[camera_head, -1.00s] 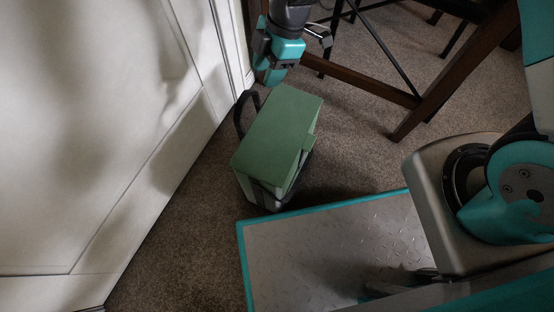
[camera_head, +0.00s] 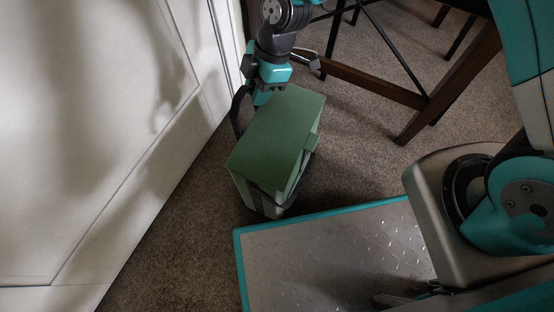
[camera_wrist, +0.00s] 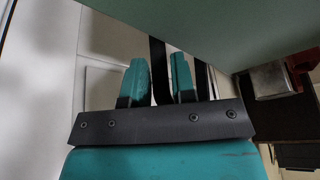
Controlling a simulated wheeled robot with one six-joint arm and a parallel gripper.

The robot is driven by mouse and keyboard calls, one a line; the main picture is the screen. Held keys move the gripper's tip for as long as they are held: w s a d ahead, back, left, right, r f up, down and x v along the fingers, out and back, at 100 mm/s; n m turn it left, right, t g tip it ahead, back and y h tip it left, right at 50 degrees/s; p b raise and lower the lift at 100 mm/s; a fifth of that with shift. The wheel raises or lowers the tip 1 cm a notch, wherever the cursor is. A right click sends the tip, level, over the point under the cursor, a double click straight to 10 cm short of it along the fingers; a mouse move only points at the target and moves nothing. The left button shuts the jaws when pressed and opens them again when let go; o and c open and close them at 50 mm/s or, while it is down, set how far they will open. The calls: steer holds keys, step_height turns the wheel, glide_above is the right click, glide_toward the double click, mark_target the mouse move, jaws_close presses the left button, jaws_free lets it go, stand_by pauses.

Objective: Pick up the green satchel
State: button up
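The green satchel (camera_head: 272,135) stands on the carpet by the white wall in the head view, with a flat green top and paler sides. Its black handle (camera_head: 237,108) rises at the far left side. My gripper (camera_head: 262,98) is low at the satchel's far left edge, beside the handle. In the wrist view the two teal fingers of my gripper (camera_wrist: 161,80) are apart. A black strap of the handle (camera_wrist: 157,65) runs between them, with a small gap showing by the left finger. The satchel's green surface (camera_wrist: 230,30) fills the upper right there.
The white panelled wall (camera_head: 90,130) is close on the left. A dark wooden table leg (camera_head: 455,85) and crossbar stand behind to the right. My grey, teal-edged base is in front of the satchel. Bare carpet (camera_head: 185,235) lies to the left of it.

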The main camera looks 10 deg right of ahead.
jaws_close()
steer(key=shift+r, duration=0.15)
